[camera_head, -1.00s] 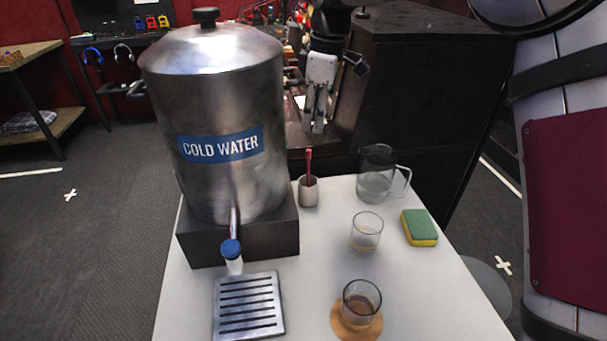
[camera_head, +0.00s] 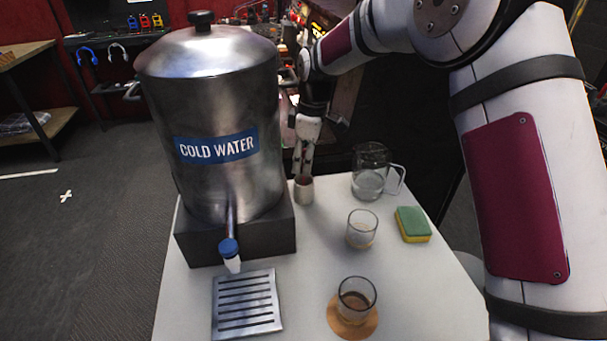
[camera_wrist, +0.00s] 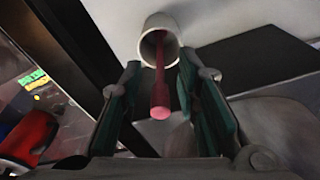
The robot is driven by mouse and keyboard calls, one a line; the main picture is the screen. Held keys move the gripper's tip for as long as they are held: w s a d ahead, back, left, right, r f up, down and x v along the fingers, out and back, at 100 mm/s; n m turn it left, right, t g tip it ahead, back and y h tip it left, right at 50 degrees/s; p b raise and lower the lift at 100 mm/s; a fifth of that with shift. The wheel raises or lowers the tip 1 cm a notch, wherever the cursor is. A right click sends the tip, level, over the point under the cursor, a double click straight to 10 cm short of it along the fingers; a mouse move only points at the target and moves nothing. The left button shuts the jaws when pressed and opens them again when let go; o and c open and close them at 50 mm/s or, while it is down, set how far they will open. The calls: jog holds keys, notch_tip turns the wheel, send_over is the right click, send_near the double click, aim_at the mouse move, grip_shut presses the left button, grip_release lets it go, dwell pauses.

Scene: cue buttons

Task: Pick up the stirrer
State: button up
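The stirrer (camera_wrist: 160,85) is a dark red stick with a rounded pink end, standing in a small white cup (camera_wrist: 152,27). In the head view the cup (camera_head: 304,192) stands at the table's far edge, right of the water dispenser, and the stirrer is hidden behind my gripper. My gripper (camera_head: 303,166) is over the cup, pointing down. In the wrist view my gripper (camera_wrist: 160,90) is open, with its green-padded fingers on either side of the stirrer. I see gaps between the stirrer and both pads.
A steel dispenser (camera_head: 208,115) marked COLD WATER stands close on the left, over a drip tray (camera_head: 247,318). A glass pitcher (camera_head: 369,185), a glass (camera_head: 361,230), a sponge (camera_head: 412,224) and a glass of brown liquid (camera_head: 355,300) on a round coaster (camera_head: 345,328) stand to the right.

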jog(key=shift+f, duration=0.4)
jog(key=shift+c, duration=0.4)
grip_shut()
jog(key=shift+r, duration=0.1)
